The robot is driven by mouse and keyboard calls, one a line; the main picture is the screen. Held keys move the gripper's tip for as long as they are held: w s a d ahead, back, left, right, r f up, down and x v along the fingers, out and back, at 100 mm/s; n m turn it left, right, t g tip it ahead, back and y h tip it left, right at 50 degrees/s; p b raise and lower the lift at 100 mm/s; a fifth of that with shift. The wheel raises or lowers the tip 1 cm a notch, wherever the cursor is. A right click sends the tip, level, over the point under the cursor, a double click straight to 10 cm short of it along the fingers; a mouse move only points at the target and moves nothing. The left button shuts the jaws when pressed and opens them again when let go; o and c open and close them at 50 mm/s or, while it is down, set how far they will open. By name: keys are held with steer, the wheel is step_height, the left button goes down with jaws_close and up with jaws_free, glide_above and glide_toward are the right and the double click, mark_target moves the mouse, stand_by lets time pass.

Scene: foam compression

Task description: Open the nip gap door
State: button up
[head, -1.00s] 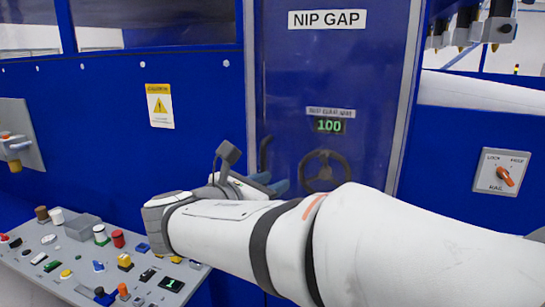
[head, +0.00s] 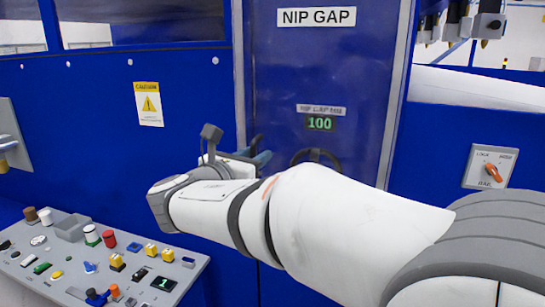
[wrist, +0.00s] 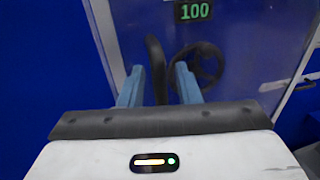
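The nip gap door (head: 355,80) is a blue translucent panel in a grey frame, labelled NIP GAP, and it looks shut. Its dark curved handle (wrist: 156,68) stands near the door's left edge. In the wrist view the handle appears between the two blue fingers of my gripper (wrist: 160,78), which are apart with space on both sides. I cannot tell how far the handle is from the fingertips. In the head view my gripper (head: 262,158) is beside the door's left edge, and my arm hides much of the handle there.
Behind the door is a dark handwheel (head: 315,158) below a green 100 display (head: 320,123). A control panel (head: 190,270) with several buttons stands at the lower left. A rail switch (head: 490,167) is on the right wall. A caution sign (head: 149,104) hangs left of the door.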

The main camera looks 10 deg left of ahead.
steer(key=shift+c, duration=0.4)
jaws_close()
